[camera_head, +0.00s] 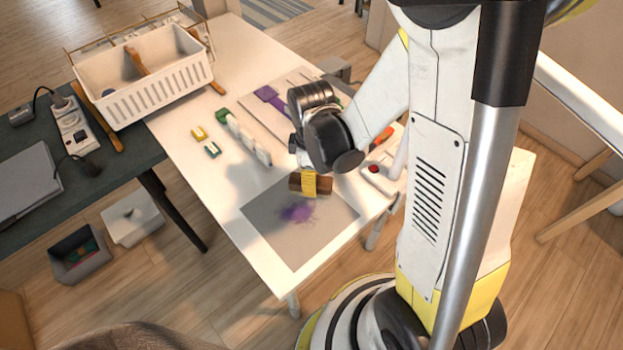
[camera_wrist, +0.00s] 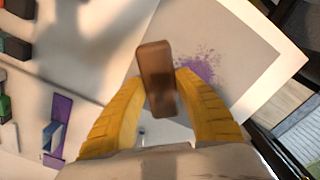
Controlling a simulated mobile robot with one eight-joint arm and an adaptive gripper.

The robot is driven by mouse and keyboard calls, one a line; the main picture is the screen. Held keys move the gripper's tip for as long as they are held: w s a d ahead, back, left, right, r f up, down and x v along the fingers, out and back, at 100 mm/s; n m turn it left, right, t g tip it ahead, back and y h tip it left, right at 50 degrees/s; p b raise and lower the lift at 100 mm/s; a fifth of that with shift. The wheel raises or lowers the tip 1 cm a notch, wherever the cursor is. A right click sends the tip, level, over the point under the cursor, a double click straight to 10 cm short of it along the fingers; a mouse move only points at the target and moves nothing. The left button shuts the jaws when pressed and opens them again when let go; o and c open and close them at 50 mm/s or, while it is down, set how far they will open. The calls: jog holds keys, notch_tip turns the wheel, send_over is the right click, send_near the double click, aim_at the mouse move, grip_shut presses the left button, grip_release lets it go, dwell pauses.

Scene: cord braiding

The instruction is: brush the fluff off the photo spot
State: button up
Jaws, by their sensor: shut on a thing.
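My gripper (camera_wrist: 160,110) has yellow fingers and is shut on a brown wooden brush (camera_wrist: 156,70). The brush also shows in the head view (camera_head: 297,183), held just above the grey photo spot (camera_head: 330,216) near the table's front corner. Purple fluff (camera_head: 296,213) lies scattered around the middle of the photo spot. In the wrist view the fluff (camera_wrist: 197,68) shows to the right of the brush, partly hidden by a finger. The brush's underside is hidden, and I cannot tell whether it touches the surface.
A white basket (camera_head: 150,88) stands at the back left. Small yellow-and-green blocks (camera_head: 205,141) and a purple item (camera_head: 268,95) lie further back on the white table (camera_head: 190,135). A red button (camera_head: 374,168) sits right of the photo spot. The table's front edge is close.

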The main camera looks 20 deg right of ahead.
jog(key=shift+f+b, duration=0.65)
jog(key=shift+f, duration=0.1)
